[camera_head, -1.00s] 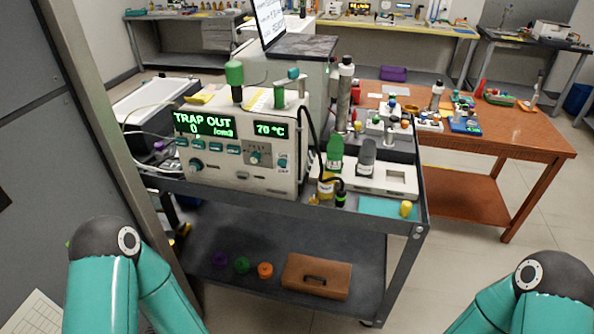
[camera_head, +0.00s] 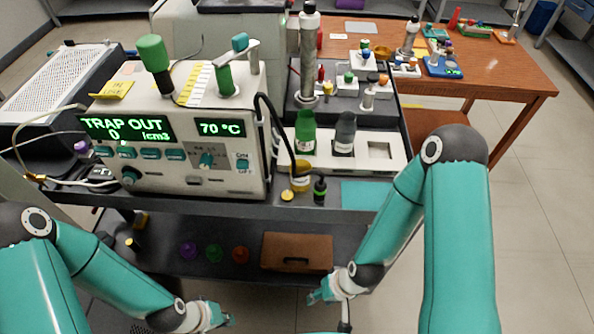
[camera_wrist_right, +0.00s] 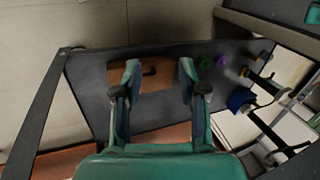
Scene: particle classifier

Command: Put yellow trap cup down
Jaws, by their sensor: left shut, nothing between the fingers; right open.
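I cannot tell for sure which item is the yellow trap cup. Another yellow piece, seen earlier by the teal pad (camera_head: 365,195), is not visible; my right arm covers that corner. My left gripper (camera_head: 226,319) is shut and empty, low in front of the cart. My right gripper (camera_head: 322,297) is open and empty in front of the lower shelf; its spread fingers also show in the right wrist view (camera_wrist_right: 158,72).
Purple (camera_head: 188,250), green (camera_head: 214,253) and orange (camera_head: 240,254) cups sit on the lower shelf beside a brown case (camera_head: 297,252). The instrument (camera_head: 180,135) reads TRAP OUT 0 and 70 °C. A wooden table (camera_head: 480,75) stands behind, with clear floor at right.

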